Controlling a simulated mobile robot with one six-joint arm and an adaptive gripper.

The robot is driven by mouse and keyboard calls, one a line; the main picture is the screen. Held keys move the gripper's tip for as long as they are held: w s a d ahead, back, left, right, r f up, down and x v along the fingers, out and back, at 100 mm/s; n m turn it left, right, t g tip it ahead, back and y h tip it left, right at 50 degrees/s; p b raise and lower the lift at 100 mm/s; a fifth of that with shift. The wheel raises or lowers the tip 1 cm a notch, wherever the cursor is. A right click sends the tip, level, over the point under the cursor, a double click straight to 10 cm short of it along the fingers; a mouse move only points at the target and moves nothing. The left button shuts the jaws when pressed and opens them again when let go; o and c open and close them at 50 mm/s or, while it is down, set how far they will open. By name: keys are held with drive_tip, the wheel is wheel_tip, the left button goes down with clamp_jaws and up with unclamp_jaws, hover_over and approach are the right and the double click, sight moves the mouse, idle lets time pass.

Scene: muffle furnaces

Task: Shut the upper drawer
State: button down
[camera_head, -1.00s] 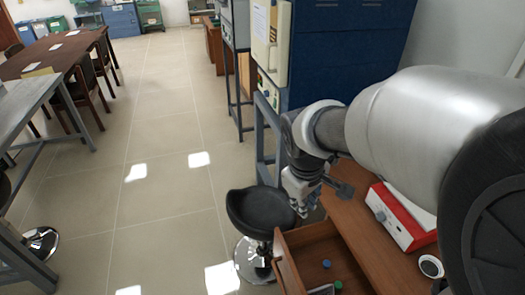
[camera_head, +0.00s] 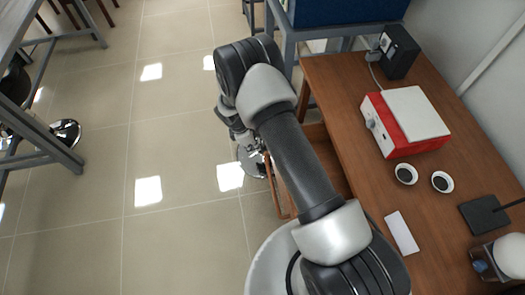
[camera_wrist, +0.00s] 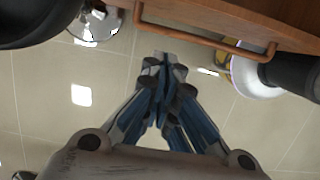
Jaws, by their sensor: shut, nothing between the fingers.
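The wooden drawer (camera_head: 322,155) stands pulled out from the left side of the brown desk in the head view, with much of it hidden under my arm. In the wrist view its wooden front (camera_wrist: 225,14) crosses the top, with a bar handle (camera_wrist: 205,40) along it. My gripper (camera_wrist: 164,60) is shut and empty, its fingertips just below the handle in the picture. I cannot tell whether they touch it. In the head view my gripper (camera_head: 254,148) is outside the drawer front, partly hidden by my wrist.
The desk (camera_head: 360,175) carries a red-and-white device (camera_head: 405,120), a black box (camera_head: 399,52), two small round dishes (camera_head: 406,174) and a white slab (camera_head: 401,232). A stool (camera_head: 250,162) is partly hidden beside the gripper.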

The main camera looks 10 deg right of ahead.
drive_tip(key=d+f, duration=0.2)
drive_tip(key=f, duration=0.1)
drive_tip(key=d+f+b, duration=0.1)
drive_tip(key=d+f, duration=0.1)
drive_tip(key=f, duration=0.1)
drive_tip(key=d+f+b, duration=0.1)
drive_tip(key=d+f, duration=0.1)
drive_tip(key=f, duration=0.1)
drive_tip(key=shift+d, duration=0.2)
drive_tip(key=d+b, duration=0.3)
drive_tip(key=d, duration=1.9)
drive_tip(key=shift+d, duration=0.3)
